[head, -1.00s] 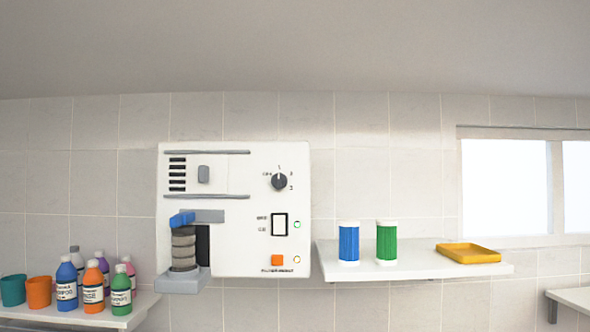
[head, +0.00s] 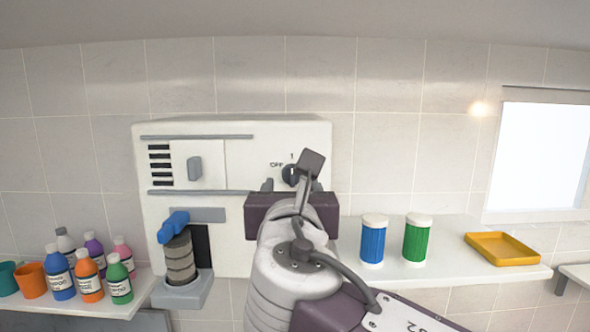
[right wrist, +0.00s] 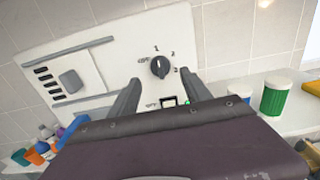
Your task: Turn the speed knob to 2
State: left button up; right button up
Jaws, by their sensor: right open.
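The speed knob (head: 288,173) is a dark round dial on the white control panel (head: 230,130), partly hidden behind my right wrist in the head view. In the right wrist view the knob (right wrist: 160,67) shows clearly, with the marks OFF, 1, 2 and 3 around it. Its pointer appears to be near 1. My right gripper (right wrist: 164,84) is open and empty. Its fingers are spread to either side below the knob in that view, and I see no contact. In the head view the right gripper (head: 291,185) is in front of the panel. My left gripper is out of view.
A blue lever (head: 173,226) and grey stacked rings (head: 180,260) are at the panel's lower left. A right shelf (head: 450,270) holds blue (head: 373,242) and green (head: 417,239) canisters and a yellow tray (head: 502,248). Several bottles (head: 90,281) stand on the left shelf.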

aim_at(292, 178)
jog(key=w+p, duration=0.2)
jog(key=w, duration=0.3)
jog(key=shift+w+r, duration=0.1)
jog(key=shift+w, duration=0.4)
grip_shut()
jog(key=shift+f, duration=0.2)
